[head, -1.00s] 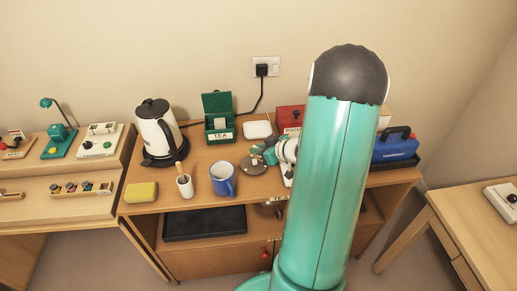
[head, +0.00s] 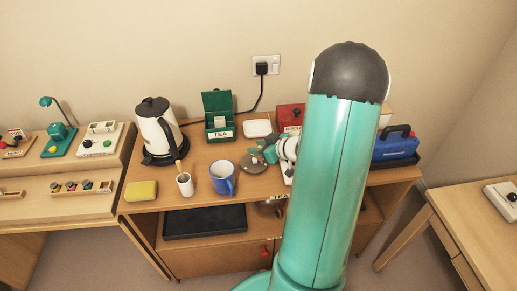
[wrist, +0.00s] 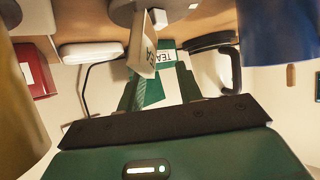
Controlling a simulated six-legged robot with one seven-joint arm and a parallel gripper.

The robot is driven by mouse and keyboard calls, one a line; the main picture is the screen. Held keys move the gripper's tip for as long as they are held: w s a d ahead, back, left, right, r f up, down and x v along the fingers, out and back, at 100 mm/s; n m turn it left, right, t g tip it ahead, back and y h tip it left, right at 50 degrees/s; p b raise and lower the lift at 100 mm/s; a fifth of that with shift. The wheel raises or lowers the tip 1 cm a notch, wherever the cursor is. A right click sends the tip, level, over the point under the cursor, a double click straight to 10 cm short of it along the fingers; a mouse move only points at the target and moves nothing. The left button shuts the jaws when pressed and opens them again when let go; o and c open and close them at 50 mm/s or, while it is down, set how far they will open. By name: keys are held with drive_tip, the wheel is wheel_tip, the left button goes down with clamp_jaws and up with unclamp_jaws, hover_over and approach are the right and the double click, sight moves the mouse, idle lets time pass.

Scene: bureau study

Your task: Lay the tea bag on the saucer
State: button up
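The saucer (head: 247,167) is a grey-brown round disc on the tabletop, right of the blue mug; part of it also shows at the top of the wrist view (wrist: 130,14). My gripper (head: 264,156) is low beside the saucer. The wrist view is upside down. In it my gripper (wrist: 158,72) has two dark green fingers with a gap between them.
The open green tea box (head: 220,134) stands behind, with a white bag in it. The blue mug (head: 222,179) is left of the saucer, and the kettle (head: 157,132) is further left.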

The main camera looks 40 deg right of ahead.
drive_tip(key=v, duration=1.2)
drive_tip(key=w+a+r+m+g+h, duration=0.1)
drive_tip(key=w+a+r+h, duration=0.25)
drive_tip(key=r, duration=0.35)
drive_tip(key=w+a+r+m+g+h, duration=0.1)
drive_tip(key=w+a+r+h, duration=0.3)
drive_tip(key=r, duration=0.4)
drive_tip(key=s+a+g+y, duration=0.1)
drive_tip(key=s+a, duration=0.3)
drive_tip(key=a, duration=0.4)
drive_tip(key=s+a+r+g+y, duration=0.1)
drive_tip(key=s+a+g+y, duration=0.1)
drive_tip(key=s+a, duration=0.3)
drive_tip(key=s+a+g+y, duration=0.1)
drive_tip(key=s+a, duration=0.3)
drive_tip(key=a, duration=0.8)
drive_tip(key=shift+s+a+g+y, duration=0.3)
drive_tip(key=shift+s+a+y, duration=0.1)
drive_tip(key=shift+y, duration=0.15)
drive_tip(key=shift+d+r, duration=0.15)
drive_tip(key=shift+d, duration=0.05)
